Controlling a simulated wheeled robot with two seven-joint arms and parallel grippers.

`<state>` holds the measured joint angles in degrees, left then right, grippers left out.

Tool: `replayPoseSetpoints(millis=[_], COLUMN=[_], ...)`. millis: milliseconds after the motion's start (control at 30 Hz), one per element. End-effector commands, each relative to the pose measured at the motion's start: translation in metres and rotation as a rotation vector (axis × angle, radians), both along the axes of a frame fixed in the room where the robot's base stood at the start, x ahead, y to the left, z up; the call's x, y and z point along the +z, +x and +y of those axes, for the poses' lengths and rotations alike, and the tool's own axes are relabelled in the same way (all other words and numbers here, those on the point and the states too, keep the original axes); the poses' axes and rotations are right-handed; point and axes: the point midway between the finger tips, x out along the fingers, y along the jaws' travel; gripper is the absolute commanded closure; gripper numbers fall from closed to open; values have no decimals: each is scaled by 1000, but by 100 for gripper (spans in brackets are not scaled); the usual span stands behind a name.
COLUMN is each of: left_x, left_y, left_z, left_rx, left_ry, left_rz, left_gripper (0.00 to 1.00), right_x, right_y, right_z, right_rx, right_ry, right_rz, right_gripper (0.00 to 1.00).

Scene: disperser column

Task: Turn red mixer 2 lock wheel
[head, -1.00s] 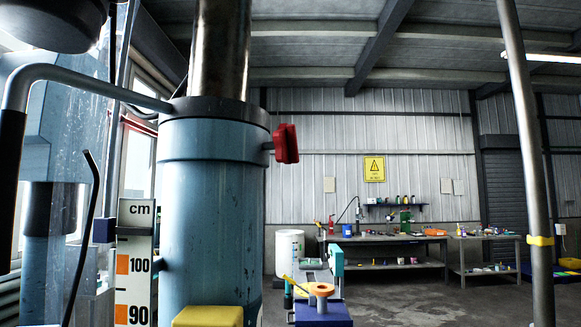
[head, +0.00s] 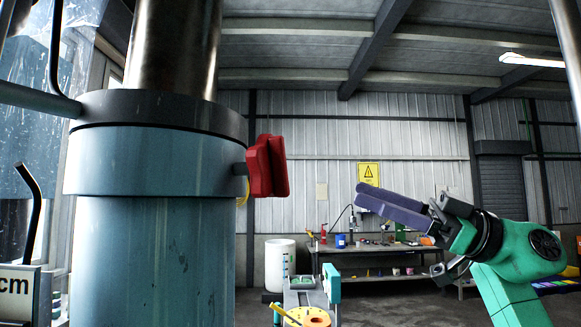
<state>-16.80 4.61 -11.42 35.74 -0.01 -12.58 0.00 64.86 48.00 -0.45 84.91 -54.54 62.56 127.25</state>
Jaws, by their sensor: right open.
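The red lock wheel (head: 266,166) sits on a short dark stem on the right side of the blue disperser column (head: 155,250), just below its dark collar. It is seen nearly edge-on, so its face is mostly hidden. My right gripper (head: 368,202) has come in from the right, with its purple fingers pointing left toward the wheel. It is open and empty, and a clear gap separates its fingertips from the wheel in the picture. My left gripper is not in view.
A grey pipe (head: 40,98) and a black bent lever (head: 32,205) stand left of the column. A workbench (head: 370,250) with small items and a white barrel (head: 279,264) are at the back. The space between wheel and gripper looks free.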

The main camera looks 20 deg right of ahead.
Motion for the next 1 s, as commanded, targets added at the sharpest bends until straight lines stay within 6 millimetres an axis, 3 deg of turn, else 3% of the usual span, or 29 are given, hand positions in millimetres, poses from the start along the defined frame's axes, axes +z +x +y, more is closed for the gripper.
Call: replayPoseSetpoints(millis=[33,200,400,600,767,800,900,933,1000], left_x=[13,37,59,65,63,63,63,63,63], left_y=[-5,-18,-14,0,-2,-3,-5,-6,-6], left_z=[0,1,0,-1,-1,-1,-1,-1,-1], left_rx=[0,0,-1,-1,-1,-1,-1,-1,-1], left_ry=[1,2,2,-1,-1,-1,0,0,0], left_rz=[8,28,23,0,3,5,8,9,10], left_gripper=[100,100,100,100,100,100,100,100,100], right_x=[12,30,45,45,44,44,44,44,43], right_y=[4,24,43,50,51,51,51,51,51], right_z=[11,50,88,101,101,101,101,101,101], right_rx=[7,7,6,3,3,3,3,3,3], right_ry=[0,3,5,3,3,3,3,3,3], right_rz=[-2,0,1,0,0,0,1,1,1], right_gripper=[50,50,50,50,50,54,92,100,100])
